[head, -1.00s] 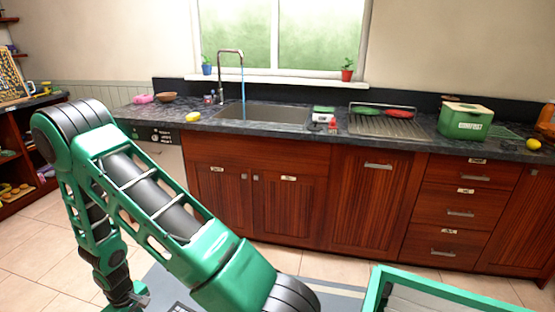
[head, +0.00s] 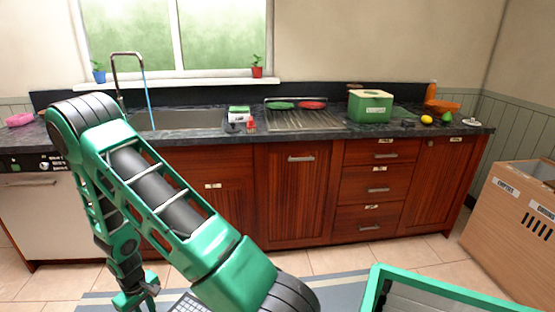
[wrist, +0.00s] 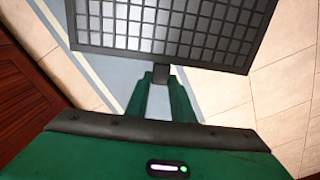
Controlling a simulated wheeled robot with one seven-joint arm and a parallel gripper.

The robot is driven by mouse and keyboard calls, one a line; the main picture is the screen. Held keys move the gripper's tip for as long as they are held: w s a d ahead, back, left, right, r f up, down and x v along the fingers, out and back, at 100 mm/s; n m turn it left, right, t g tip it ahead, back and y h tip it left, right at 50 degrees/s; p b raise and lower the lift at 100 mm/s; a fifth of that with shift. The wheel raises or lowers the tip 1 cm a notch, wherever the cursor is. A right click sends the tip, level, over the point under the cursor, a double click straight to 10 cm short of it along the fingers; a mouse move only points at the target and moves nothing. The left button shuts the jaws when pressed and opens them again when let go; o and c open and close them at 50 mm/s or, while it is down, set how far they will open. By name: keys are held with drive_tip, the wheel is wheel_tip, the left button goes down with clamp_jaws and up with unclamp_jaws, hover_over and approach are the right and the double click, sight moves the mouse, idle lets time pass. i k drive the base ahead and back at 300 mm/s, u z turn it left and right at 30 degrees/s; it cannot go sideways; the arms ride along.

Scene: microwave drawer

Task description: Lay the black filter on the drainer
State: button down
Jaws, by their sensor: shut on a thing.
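The black filter (wrist: 170,28), a flat dark panel with a grid of cells, fills the top of the wrist view. My gripper (wrist: 161,78) is shut on a short tab at its near edge. In the head view my gripper (head: 145,293) hangs low over the floor at the bottom, with part of the filter (head: 187,304) beside it; the rest is cut off or hidden by my arm. The drainer (head: 300,121) is the ridged metal area on the counter right of the sink, well above and beyond my gripper. A green and a red item lie at its back.
The sink (head: 180,121) with a running tap is left of the drainer; a small green-and-white item (head: 239,112) stands between. A green box (head: 370,106) stands right of the drainer. A cardboard box (head: 515,225) is on the floor at right. Floor before the cabinets is clear.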

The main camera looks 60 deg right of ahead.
sight(302, 118)
drive_tip(key=z, duration=1.8)
drive_tip(key=i, duration=1)
drive_tip(key=z, duration=0.1)
